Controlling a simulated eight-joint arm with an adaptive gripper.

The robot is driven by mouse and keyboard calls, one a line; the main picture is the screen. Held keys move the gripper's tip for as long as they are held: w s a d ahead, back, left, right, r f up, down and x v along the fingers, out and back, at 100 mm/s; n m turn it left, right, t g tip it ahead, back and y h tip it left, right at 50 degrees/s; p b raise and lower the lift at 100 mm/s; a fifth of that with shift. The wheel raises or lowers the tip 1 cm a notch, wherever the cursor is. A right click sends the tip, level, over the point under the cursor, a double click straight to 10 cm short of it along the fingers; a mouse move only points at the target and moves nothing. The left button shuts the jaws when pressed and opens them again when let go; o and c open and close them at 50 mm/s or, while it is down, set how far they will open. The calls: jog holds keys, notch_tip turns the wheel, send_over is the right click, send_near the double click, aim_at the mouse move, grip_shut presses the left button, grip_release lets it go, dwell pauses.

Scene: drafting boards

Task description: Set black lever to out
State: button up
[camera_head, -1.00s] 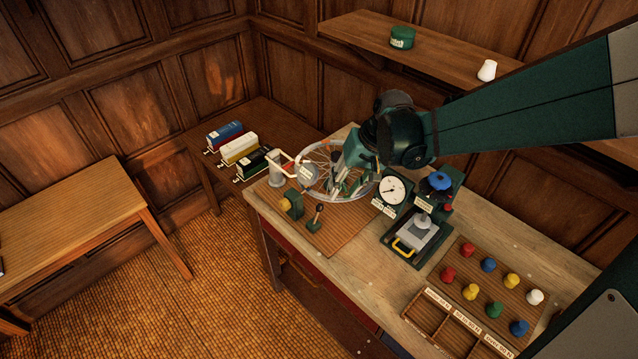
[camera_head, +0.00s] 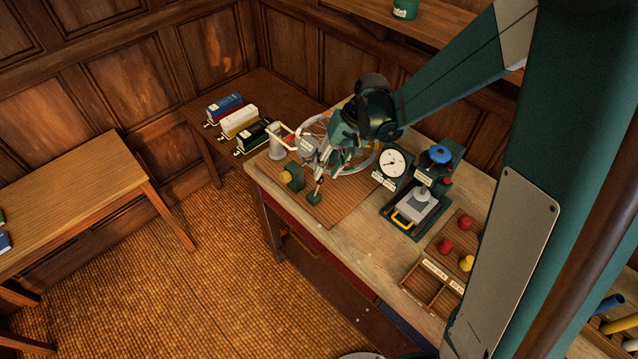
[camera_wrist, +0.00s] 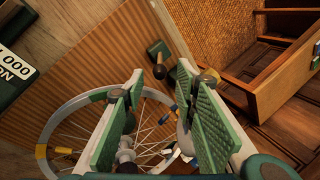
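The black lever (camera_head: 320,180) has a dark knob on a thin stem and stands on a small green base at the front of a wooden board. In the wrist view the lever's knob (camera_wrist: 160,71) shows just beyond the gap between my fingertips. My gripper (camera_wrist: 158,84) is open, its two green-padded fingers apart with nothing held between them. In the head view my gripper (camera_head: 320,163) hangs above and just behind the lever, close to it. I cannot tell whether it touches. No readable position label for the lever shows.
A spoked wheel (camera_wrist: 62,108) lies under my gripper. A green block with a yellow knob (camera_head: 287,177) stands left of the lever. A dial gauge (camera_head: 392,163) and a press (camera_head: 417,208) stand to the right. The floor before the bench is clear.

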aim_at(322, 179)
jog(key=shift+a+f, duration=0.1)
jog(key=shift+f, duration=0.1)
jog(key=shift+x, duration=3.65)
grip_shut()
